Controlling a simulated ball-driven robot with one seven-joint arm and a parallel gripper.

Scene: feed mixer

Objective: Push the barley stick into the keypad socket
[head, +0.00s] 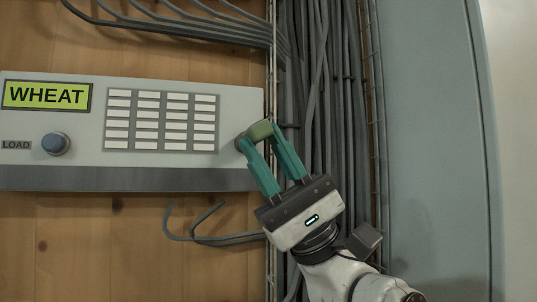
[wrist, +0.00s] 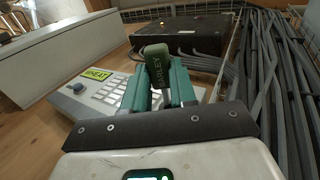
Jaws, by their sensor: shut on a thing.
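The barley stick (head: 261,130) is a green block; its BARLEY lettering shows in the wrist view (wrist: 157,72). My gripper (head: 260,140) is shut on it, with a teal finger on each side. The keypad (head: 228,108) is a pale panel with a lit green WHEAT display, rows of white keys and a round knob marked LOAD. The stick is at the panel's right end in the head view. The socket is hidden or too small to make out there, and I cannot tell whether the stick touches it. The keypad also shows in the wrist view (wrist: 75,104), behind my fingers.
A bundle of grey cables (head: 330,90) runs down the wall just right of the stick. Loose cable ends (head: 215,238) stick out below the panel. A grey cabinet (head: 430,130) stands at the right. A dark box (wrist: 185,35) shows beyond the stick in the wrist view.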

